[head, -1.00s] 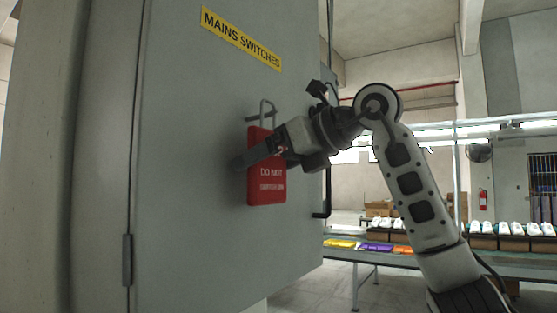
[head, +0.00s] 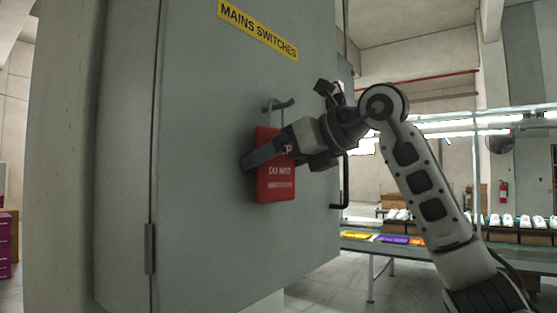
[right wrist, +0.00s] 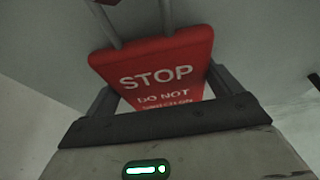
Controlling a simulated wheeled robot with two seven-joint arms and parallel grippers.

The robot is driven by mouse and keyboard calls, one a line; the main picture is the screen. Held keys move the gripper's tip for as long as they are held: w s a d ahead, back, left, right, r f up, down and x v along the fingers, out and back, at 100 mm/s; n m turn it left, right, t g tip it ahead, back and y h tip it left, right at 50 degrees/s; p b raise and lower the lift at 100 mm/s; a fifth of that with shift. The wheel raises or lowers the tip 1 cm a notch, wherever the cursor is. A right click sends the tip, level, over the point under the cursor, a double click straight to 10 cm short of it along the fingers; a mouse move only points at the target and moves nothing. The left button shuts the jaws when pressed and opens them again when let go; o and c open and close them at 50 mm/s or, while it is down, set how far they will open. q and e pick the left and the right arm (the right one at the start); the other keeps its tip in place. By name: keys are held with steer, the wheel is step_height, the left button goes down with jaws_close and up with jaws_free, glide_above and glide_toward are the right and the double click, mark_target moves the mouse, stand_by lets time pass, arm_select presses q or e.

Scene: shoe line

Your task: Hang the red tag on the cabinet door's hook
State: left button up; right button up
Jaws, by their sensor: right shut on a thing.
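The red tag (head: 277,180) hangs upright close to the grey cabinet door (head: 205,190), lettering outward. My right gripper (head: 264,154) is shut on it, one finger across its upper left. In the right wrist view the tag (right wrist: 160,70) reads STOP, DO NOT, with a finger at each side edge. The tag's thin grey loop (head: 271,114) rises to the height of the door's dark hook (head: 288,103). I cannot tell whether the loop is around the hook or in front of it. The loop's top is outside the wrist view. My left gripper is not in view.
A yellow MAINS SWITCHES sign (head: 258,30) is above the hook. A shoe line (head: 460,245) with trays and shoes runs behind at right.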

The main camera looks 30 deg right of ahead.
steer(key=o, duration=0.7)
steer(key=shift+s+d+r, duration=0.1)
steer(key=shift+s, duration=0.2)
arm_select(q)
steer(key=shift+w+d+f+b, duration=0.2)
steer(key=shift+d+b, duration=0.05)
steer(key=shift+b, duration=0.55)
arm_select(e)
steer(key=v, duration=1.5)
steer(key=shift+s+d+r, duration=0.1)
steer(key=shift+s+d, duration=0.05)
steer(key=shift+d, duration=0.05)
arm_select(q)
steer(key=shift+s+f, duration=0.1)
